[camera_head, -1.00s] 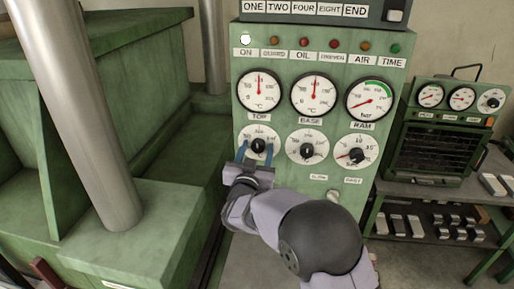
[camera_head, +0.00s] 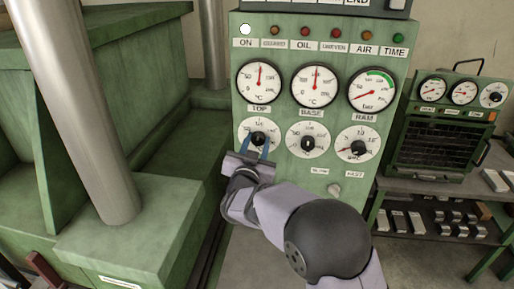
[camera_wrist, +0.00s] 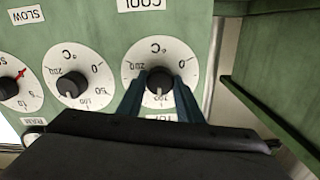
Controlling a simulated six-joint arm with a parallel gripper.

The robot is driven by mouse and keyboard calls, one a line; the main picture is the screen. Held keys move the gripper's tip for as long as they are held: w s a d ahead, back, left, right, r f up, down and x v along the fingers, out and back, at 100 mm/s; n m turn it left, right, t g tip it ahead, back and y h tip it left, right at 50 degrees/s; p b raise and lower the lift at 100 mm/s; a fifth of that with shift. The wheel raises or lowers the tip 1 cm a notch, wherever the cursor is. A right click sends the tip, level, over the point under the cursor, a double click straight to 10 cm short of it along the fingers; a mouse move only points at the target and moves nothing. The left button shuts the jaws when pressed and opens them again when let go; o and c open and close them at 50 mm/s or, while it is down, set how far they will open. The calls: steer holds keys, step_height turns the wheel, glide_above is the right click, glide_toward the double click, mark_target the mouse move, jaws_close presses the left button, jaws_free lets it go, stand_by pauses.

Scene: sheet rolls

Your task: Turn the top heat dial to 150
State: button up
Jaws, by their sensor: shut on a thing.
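The top heat dial (camera_head: 245,127) is a white round scale with a black knob in its middle, low on the left of the green control panel. It also shows upside down in the wrist view (camera_wrist: 186,58). My gripper (camera_head: 260,142) reaches it from below with two blue fingers. The fingers (camera_wrist: 160,82) are shut on the black knob (camera_wrist: 160,80), one on each side. A pale mark shows at the knob's lower edge in the wrist view, toward the 100 side, but the exact reading is unclear. The fingers hide part of the scale.
The base dial (camera_head: 308,142) and ram dial (camera_head: 358,148) sit close to the right. Round gauges (camera_head: 314,86) are above. A green machine with a steel column (camera_head: 75,110) stands left. A rack with a heater (camera_head: 440,140) is right.

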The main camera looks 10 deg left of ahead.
steer(key=m+b, duration=0.4)
steer(key=b, duration=0.1)
steer(key=m+b, duration=0.2)
steer(key=shift+f+b, duration=0.3)
steer(key=m+b, duration=0.3)
steer(key=m, duration=0.1)
steer(key=shift+r+b, duration=0.25)
steer(key=shift+b, duration=0.05)
steer(key=o, duration=1)
steer(key=shift+o, duration=0.2)
steer(key=shift+s, duration=0.1)
steer(key=s+b, duration=0.2)
steer(key=s, duration=0.5)
